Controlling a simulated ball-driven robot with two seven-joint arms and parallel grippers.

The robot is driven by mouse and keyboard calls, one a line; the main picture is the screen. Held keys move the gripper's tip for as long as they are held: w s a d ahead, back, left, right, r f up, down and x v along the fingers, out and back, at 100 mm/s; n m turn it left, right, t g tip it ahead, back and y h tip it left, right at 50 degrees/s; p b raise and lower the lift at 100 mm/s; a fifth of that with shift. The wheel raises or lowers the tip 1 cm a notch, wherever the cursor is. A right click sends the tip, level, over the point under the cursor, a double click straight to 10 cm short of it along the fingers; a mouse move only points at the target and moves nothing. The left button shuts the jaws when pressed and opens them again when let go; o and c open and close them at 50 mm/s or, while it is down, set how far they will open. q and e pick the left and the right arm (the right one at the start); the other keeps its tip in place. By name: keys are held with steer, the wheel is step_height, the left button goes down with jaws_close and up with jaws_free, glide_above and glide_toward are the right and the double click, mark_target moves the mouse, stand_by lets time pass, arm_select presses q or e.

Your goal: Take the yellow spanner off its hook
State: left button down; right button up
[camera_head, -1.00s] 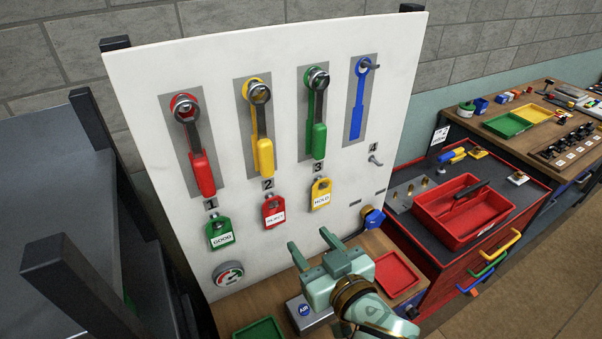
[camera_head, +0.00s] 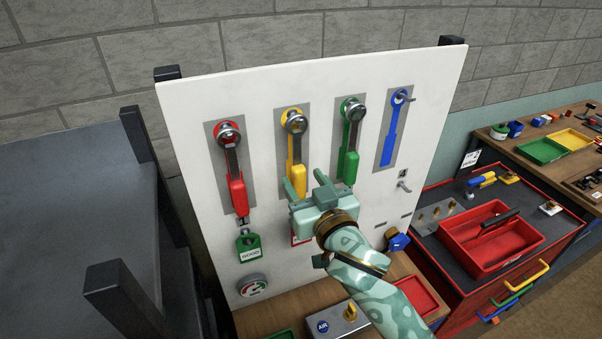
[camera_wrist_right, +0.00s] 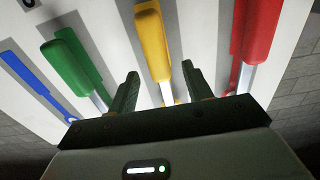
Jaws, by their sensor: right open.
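The yellow spanner (camera_head: 298,174) hangs on its hook on the white board (camera_head: 260,88), second from the left. Its ring end is up on the round hook and its handle points down. My right gripper (camera_head: 304,180) is in front of the board at the lower end of that handle, open and empty. In the right wrist view the yellow handle (camera_wrist_right: 152,42) shows between and beyond the two open fingers (camera_wrist_right: 160,74). Whether the fingers straddle it in depth I cannot tell. My left gripper is not in view.
A red spanner (camera_head: 237,192) and a green spanner (camera_head: 348,163) hang on either side. A blue outline (camera_head: 388,148) has an empty hook. A green tag (camera_head: 249,248) hangs below. My right arm hides the yellow tag and most of the red one.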

steer(key=shift+x, duration=1.35)
jaws_close()
steer(key=shift+r+p, duration=0.65)
steer(key=shift+p, duration=0.25)
steer(key=shift+s, duration=0.2)
steer(key=shift+p+v, duration=0.8)
steer(key=shift+v, duration=0.45)
steer(key=shift+p+v, duration=1.05)
steer(key=shift+v, duration=1.6)
